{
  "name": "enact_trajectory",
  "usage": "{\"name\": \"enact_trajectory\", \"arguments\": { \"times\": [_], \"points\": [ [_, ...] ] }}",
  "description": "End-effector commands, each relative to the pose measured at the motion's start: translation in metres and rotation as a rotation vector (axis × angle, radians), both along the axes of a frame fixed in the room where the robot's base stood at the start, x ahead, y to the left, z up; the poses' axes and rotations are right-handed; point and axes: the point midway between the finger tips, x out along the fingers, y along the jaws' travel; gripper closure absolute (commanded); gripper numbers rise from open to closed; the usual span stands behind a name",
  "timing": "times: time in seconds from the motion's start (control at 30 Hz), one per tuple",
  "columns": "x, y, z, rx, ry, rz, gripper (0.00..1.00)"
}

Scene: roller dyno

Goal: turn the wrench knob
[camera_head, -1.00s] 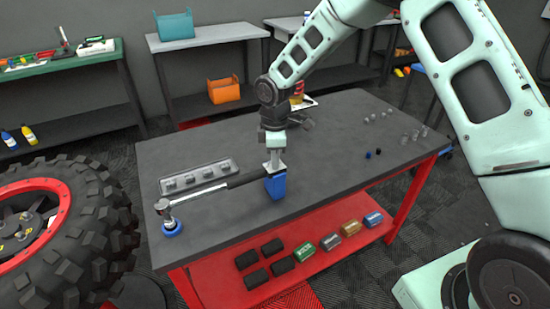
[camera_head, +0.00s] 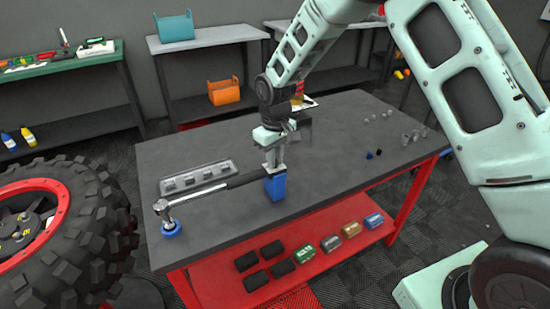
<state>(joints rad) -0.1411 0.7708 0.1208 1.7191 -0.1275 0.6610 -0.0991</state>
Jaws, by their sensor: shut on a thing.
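A long torque wrench (camera_head: 197,197) lies level above the front left of the dark table. Its silver head rests over a blue round base (camera_head: 171,229) near the table's left edge. Its black handle (camera_head: 246,179) runs right to a blue block (camera_head: 275,186) that stands on the tabletop. My gripper (camera_head: 272,166) points down at the handle's right end, just above the blue block. Its jaws are shut on the wrench knob at that end; the knob itself is mostly hidden by the fingers.
A grey tray of sockets (camera_head: 232,163) lies behind the wrench. Small sockets (camera_head: 406,137) stand at the table's right. Several boxes sit on the red lower shelf (camera_head: 215,290). A large tyre (camera_head: 95,225) stands close on the left. The middle of the tabletop is clear.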

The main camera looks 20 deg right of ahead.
Motion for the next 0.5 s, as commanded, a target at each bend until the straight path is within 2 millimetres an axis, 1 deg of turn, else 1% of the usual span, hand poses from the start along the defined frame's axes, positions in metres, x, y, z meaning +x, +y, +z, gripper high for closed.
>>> {"name": "enact_trajectory", "arguments": {
  "times": [0.2, 0.5],
  "points": [
    [0.0002, 0.0002, 0.0005, 0.001, -0.001, -0.087, 1.0],
    [0.0001, 0.0006, 0.0004, 0.001, 0.0, -0.127, 1.0]
  ]
}}
